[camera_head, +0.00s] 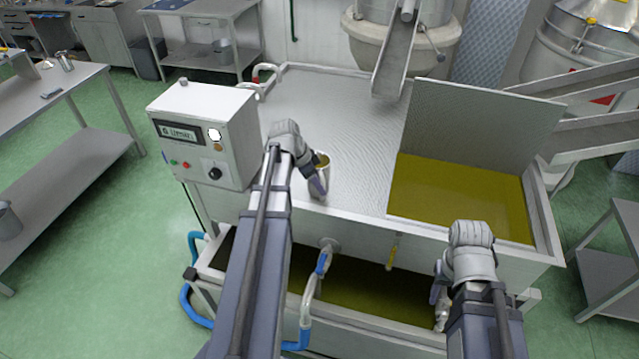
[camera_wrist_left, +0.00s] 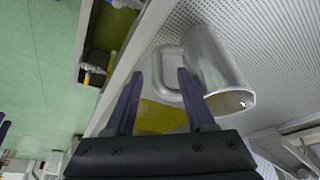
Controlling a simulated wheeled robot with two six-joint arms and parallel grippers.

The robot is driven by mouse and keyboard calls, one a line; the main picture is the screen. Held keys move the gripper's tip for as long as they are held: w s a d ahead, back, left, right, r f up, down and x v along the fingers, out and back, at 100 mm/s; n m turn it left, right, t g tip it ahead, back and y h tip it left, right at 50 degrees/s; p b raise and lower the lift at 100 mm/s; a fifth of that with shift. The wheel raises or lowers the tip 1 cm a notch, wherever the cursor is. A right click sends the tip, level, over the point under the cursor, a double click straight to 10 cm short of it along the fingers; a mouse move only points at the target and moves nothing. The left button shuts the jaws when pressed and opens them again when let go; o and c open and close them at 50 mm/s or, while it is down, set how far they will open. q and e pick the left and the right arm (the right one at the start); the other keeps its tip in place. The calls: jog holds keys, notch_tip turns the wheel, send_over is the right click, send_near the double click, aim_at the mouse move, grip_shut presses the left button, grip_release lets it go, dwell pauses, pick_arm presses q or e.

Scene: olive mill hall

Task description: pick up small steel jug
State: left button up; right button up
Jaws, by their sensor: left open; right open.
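The small steel jug (camera_head: 322,172) stands on the perforated metal top of the tank, just right of my left forearm. Its opening looks yellowish inside. In the left wrist view the jug (camera_wrist_left: 216,68) is a shiny cylinder with a looped handle (camera_wrist_left: 166,76) on its left side. My left gripper (camera_head: 316,188) is open at the jug. In the wrist view its fingers lie on either side of the handle, with the right finger close to the jug's body; contact cannot be told. My right gripper (camera_head: 438,298) is low at the tank's front, mostly hidden by its arm.
A control box (camera_head: 205,135) stands left of my left arm. A raised lid (camera_head: 478,125) stands behind a bay of yellow-green oil (camera_head: 460,195) on the right. A chute (camera_head: 398,55) comes down behind. Another metal vessel (camera_head: 65,62) stands on the left table (camera_head: 40,105).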

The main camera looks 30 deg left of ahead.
aim_at(323, 199)
pick_arm(q)
jog(key=b+x, duration=0.3)
jog(key=x, duration=0.1)
jog(key=shift+s+f+b, duration=0.15)
jog(key=shift+s+b, duration=0.1)
jog(key=shift+b, duration=0.1)
jog(key=shift+w+d+f+b, duration=0.2)
jog(key=shift+f+b, duration=0.2)
jog(key=shift+b, duration=0.05)
jog(key=shift+r, duration=0.1)
jog(key=shift+c, duration=0.3)
grip_shut()
dwell(0.3)
